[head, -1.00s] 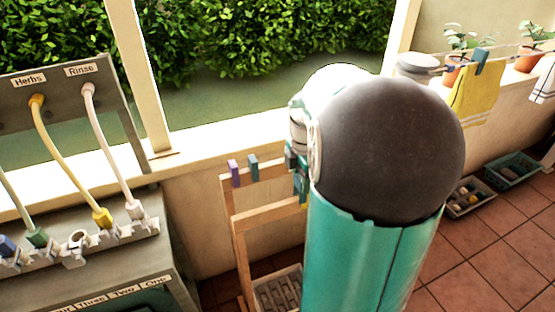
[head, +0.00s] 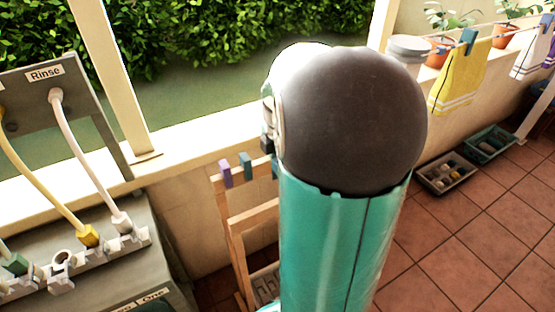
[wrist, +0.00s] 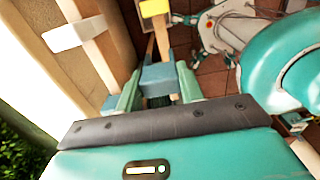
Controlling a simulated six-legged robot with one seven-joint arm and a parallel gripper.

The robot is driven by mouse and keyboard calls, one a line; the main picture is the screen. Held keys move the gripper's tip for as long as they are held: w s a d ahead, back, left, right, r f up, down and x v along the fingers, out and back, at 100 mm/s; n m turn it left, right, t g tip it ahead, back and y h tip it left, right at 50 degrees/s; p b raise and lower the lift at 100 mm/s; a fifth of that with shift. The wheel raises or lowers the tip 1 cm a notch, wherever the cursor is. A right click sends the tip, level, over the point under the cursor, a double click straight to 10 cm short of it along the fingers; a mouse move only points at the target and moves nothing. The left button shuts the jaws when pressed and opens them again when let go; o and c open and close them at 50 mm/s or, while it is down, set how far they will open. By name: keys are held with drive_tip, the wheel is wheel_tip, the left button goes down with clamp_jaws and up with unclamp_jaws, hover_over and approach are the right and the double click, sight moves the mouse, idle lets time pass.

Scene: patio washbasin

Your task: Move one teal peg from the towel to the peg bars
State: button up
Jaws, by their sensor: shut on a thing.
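In the wrist view my gripper (wrist: 160,84) is shut on a teal peg (wrist: 158,76), which sits between its pale green fingers. The peg is at a wooden bar (wrist: 160,42) of the peg stand; I cannot tell whether it grips the bar. In the head view the wooden stand (head: 236,230) carries a purple peg (head: 225,173) and a teal peg (head: 245,166). My arm hides the stand's right side and most of my gripper. A yellow towel (head: 459,78) hangs from a line at the right, with a teal peg (head: 468,41) on it.
A yellow peg (wrist: 154,8) is on the bar beyond my gripper. A grey tray (head: 446,174) and a teal crate (head: 490,145) stand on the floor. A hose panel (head: 60,110) is at the left. Tiles at the right are clear.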

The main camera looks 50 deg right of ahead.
drive_tip(key=shift+s+f, duration=0.55)
drive_tip(key=shift+s, duration=0.1)
drive_tip(key=shift+w+f, duration=0.25)
drive_tip(key=shift+f, duration=0.55)
drive_tip(key=shift+s+f, duration=0.2)
drive_tip(key=shift+f, duration=0.05)
drive_tip(key=shift+w+f, duration=0.25)
drive_tip(key=shift+f, duration=0.5)
drive_tip(key=shift+s+f, duration=0.15)
drive_tip(key=shift+f, duration=2.85)
